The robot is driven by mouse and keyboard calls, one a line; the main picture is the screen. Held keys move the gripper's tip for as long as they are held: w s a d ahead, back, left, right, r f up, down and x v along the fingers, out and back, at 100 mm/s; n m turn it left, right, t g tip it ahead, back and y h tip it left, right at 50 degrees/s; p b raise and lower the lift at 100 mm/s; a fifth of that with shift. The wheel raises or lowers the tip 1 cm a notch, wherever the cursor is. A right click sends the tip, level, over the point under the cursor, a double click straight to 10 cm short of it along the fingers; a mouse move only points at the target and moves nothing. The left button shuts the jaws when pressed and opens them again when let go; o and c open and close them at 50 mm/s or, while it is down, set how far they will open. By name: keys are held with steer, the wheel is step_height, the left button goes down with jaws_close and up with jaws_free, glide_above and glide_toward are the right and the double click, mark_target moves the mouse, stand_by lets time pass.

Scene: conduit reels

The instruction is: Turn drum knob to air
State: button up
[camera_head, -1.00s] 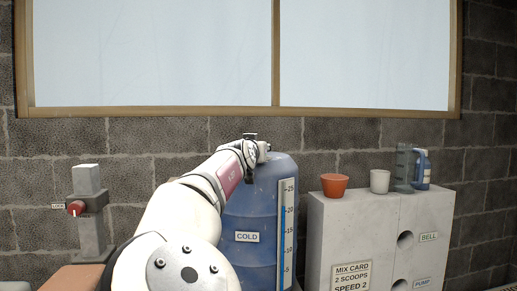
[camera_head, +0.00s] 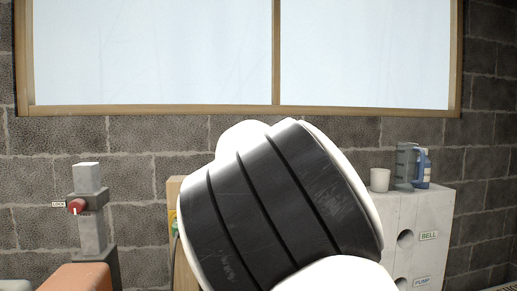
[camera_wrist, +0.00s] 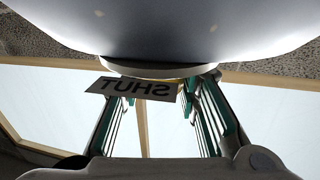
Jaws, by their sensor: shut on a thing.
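In the wrist view my gripper (camera_wrist: 158,97) has a finger on each side, with the tips at the underside of a large pale rounded body (camera_wrist: 170,30). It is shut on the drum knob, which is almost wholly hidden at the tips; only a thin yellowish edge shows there. A label plate (camera_wrist: 135,88) reading SHUT, upside down in this view, sits beside the left fingertip. I cannot tell which way the knob points, and no AIR label shows. In the head view my arm covers the gripper, the knob and the drum.
A post with a red knob (camera_head: 76,206) and a LOCK label stands at left. A window (camera_head: 150,55) fills the wall above.

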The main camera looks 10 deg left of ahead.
steer(key=shift+w+d+f+n+g+y+b, duration=0.25)
steer(key=shift+y+b, duration=0.3)
steer(key=shift+b, duration=0.55)
steer(key=shift+w+d+f+n+g+y+b, duration=0.15)
steer(key=shift+f+n+y+b, duration=0.3)
steer(key=shift+b, duration=0.65)
steer(key=shift+r+b, duration=0.15)
steer(key=shift+b, duration=0.4)
steer(key=shift+s+a+r+n+y+b, duration=0.1)
steer(key=shift+n+y+b, duration=0.2)
steer(key=shift+y+b, duration=0.35)
steer(key=shift+s+a+r+b, duration=0.15)
steer(key=shift+r+b, duration=0.1)
steer(key=shift+b, duration=0.2)
steer(key=shift+r, duration=0.1)
steer(key=o, duration=1.2)
steer(key=shift+s+r, duration=0.1)
steer(key=shift+s, duration=0.1)
steer(key=shift+s+a, duration=0.1)
steer(key=shift+s, duration=0.05)
